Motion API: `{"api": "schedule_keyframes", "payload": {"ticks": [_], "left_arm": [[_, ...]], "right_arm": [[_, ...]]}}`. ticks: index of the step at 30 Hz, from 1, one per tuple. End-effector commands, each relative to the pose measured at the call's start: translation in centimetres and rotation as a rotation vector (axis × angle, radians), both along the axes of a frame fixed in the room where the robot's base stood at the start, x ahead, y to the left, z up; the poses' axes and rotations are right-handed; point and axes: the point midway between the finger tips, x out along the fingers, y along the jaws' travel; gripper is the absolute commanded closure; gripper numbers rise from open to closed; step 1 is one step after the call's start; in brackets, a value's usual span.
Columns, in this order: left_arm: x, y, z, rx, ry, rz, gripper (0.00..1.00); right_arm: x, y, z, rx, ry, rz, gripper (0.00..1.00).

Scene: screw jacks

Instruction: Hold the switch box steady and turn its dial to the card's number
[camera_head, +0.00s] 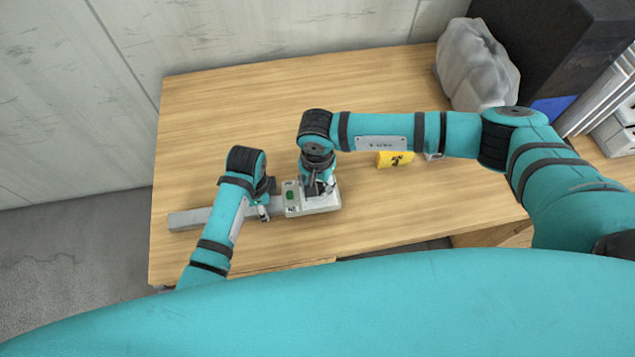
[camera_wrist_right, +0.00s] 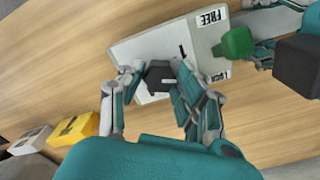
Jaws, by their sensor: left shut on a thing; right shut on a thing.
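The pale switch box (camera_head: 325,204) lies on the table, also in the right wrist view (camera_wrist_right: 137,47). It has a green knob (camera_wrist_right: 236,43) between FREE and a partly hidden label. A grey bar (camera_head: 192,219) runs out from its left side. My left gripper (camera_head: 264,210) is shut on this bar beside the box; its tips are partly hidden. My right gripper (camera_wrist_right: 157,74) points down over the box, shut on the dark dial (camera_wrist_right: 160,76), with one finger on each side. The yellow card (camera_head: 394,160) stands to the right; its black number is too small to read surely.
A small pale object (camera_head: 434,155) is beside the card. A grey wrapped lump (camera_head: 474,65) and a dark cabinet (camera_head: 565,45) stand at the back right. The wooden table (camera_head: 235,100) is clear behind the box. Its front edge is close to the box.

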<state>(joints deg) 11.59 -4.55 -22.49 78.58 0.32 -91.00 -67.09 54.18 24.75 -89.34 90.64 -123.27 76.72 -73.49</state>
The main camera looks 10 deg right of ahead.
Motion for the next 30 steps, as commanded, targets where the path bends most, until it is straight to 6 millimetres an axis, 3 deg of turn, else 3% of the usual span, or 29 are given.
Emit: {"api": "schedule_keyframes", "payload": {"ticks": [30], "left_arm": [[0.04, 0.15, -0.01, 0.003, -0.001, 0.001, 1.00]], "right_arm": [[0.09, -0.01, 0.07, -0.001, -0.001, -0.966, 0.98]]}}
